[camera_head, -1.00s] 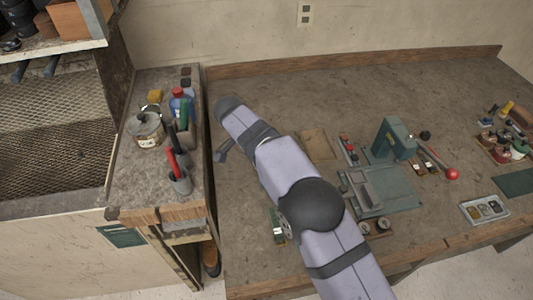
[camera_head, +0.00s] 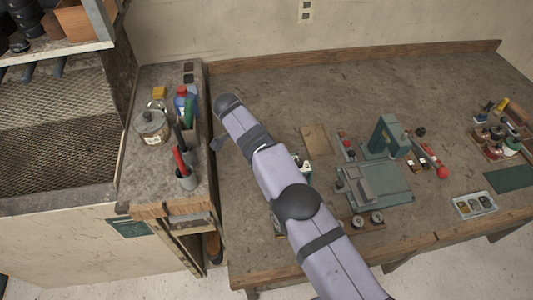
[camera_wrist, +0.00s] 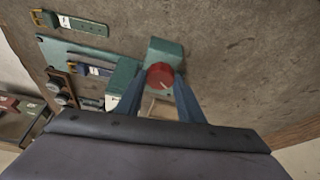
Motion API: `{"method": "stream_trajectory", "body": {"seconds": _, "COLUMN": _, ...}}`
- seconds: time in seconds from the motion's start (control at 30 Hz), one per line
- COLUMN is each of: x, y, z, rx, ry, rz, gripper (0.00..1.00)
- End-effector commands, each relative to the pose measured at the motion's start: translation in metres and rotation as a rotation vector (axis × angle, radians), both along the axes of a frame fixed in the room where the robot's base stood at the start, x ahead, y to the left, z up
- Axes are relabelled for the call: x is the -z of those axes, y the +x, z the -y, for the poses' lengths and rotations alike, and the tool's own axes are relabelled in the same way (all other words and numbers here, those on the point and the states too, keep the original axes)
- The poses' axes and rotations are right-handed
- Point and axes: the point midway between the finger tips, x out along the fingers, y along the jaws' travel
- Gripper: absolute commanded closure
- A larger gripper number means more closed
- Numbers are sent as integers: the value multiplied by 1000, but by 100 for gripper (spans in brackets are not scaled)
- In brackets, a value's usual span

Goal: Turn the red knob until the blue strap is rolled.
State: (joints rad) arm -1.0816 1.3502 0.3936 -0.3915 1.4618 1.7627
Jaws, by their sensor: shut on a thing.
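The round red knob (camera_wrist: 160,75) sits at the end of a green block (camera_wrist: 166,50) in the wrist view. My gripper (camera_wrist: 162,84) is shut on the knob, with one blue finger on each side of it. The blue strap (camera_wrist: 92,70) with a brass buckle and a pale label lies to the left of the knob, beside a green-white block (camera_wrist: 121,84). How much of the strap is rolled I cannot tell. In the head view my arm hides the gripper and the knob.
A green strap (camera_wrist: 85,25) with a buckle lies farther off. In the head view, a green stitching machine (camera_head: 388,138) with a red-ended lever stands right of my arm. A parts tray (camera_head: 475,205) lies at the right. A side cabinet with bottles (camera_head: 187,105) stands left.

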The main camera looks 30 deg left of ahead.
Motion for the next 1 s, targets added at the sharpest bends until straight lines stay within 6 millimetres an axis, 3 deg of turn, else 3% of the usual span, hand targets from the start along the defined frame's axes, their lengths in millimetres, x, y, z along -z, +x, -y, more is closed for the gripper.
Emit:
{"method": "stream_trajectory", "body": {"seconds": 0.6, "x": 2, "y": -1, "z": 0, "rx": 12, "ry": -2, "rz": -4, "gripper": 88}}
{"method": "stream_trajectory", "body": {"seconds": 0.63, "x": 2, "y": -1, "z": 0, "rx": 12, "ry": -2, "rz": -4, "gripper": 58}}
{"method": "stream_trajectory", "body": {"seconds": 0.7, "x": 2, "y": -1, "z": 0, "rx": 12, "ry": -2, "rz": -4, "gripper": 47}}
{"method": "stream_trajectory", "body": {"seconds": 1.0, "x": 0, "y": 0, "z": 0, "rx": 12, "ry": -1, "rz": -2, "gripper": 47}}
